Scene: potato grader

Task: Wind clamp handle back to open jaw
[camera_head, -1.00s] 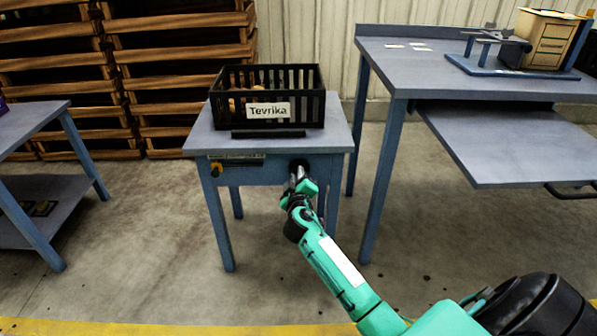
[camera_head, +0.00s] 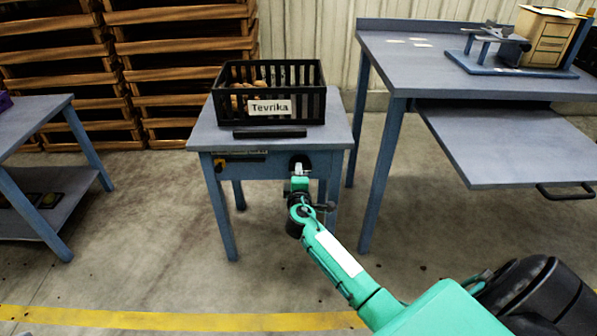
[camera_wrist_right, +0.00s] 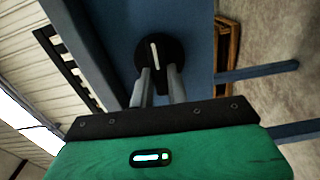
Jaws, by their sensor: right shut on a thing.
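The clamp handle (camera_head: 300,158) is a dark round knob on the front apron of the small blue table. In the right wrist view the knob (camera_wrist_right: 151,62) is a black disc with a pale bar across its face. My right gripper (camera_head: 300,174) is at the knob from the front, its two fingers (camera_wrist_right: 160,82) shut on the handle; the exact contact is small and partly hidden. A black bar (camera_head: 269,132), possibly the jaw, lies along the front of the tabletop. Whether the jaw is open I cannot tell. My left gripper is out of view.
A black slatted crate labelled Tevrika (camera_head: 315,106), holding brownish items, stands on the small table (camera_head: 203,131) behind the bar. A yellow-black part (camera_head: 219,164) is at the apron's left. A larger workbench (camera_head: 393,69) stands to the right. The floor in front is clear.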

